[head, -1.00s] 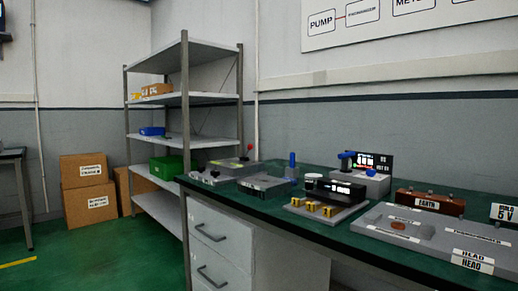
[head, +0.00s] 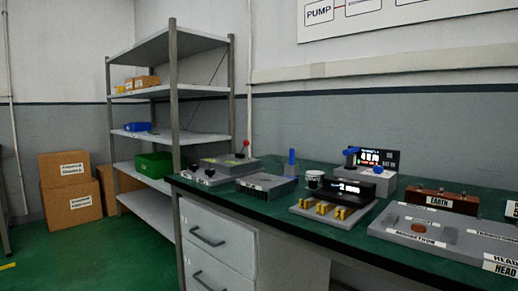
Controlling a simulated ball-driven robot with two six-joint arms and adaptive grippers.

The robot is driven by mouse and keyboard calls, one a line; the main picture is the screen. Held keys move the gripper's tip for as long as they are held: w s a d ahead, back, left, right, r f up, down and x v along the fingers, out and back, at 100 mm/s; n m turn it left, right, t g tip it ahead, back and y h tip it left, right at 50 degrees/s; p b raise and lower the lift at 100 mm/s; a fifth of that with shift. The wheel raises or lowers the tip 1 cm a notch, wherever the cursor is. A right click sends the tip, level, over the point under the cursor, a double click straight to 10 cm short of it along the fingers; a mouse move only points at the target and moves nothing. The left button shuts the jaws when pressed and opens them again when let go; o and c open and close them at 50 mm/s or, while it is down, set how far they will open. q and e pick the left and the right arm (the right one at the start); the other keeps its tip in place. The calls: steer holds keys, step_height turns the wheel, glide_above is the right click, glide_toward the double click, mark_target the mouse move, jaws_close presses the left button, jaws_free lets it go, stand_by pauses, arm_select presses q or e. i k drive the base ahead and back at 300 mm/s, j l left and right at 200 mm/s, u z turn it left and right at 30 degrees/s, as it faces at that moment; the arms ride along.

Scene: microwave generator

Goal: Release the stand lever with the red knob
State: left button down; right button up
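The red knob (head: 245,144) tops a thin lever on a grey stand (head: 225,165) at the left end of the green bench. The lever leans a little to the right. Both of my grippers are out of the head view, and nothing touches the knob.
On the green bench (head: 300,205) stand a dark finned block (head: 266,185), a blue-handled post (head: 292,162), a black display unit (head: 343,189), a brown EARTH block (head: 445,200) and a grey HEAD plate (head: 450,240). Metal shelves (head: 172,90) and cardboard boxes (head: 70,186) are at the left. Green floor is clear in front.

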mark_target(246, 144)
steer(key=i+j+z, duration=0.2)
steer(key=z, duration=0.25)
steer(key=i+j+z, duration=0.2)
steer(key=z, duration=0.25)
steer(key=i+j, duration=0.15)
steer(key=j, duration=0.2)
steer(key=i+j+z, duration=0.1)
steer(key=j, duration=0.2)
steer(key=i+j, duration=0.2)
steer(key=j, duration=0.15)
steer(key=i+j+z, duration=0.1)
steer(key=j, duration=0.25)
steer(key=i+j, duration=0.2)
steer(key=j, duration=0.15)
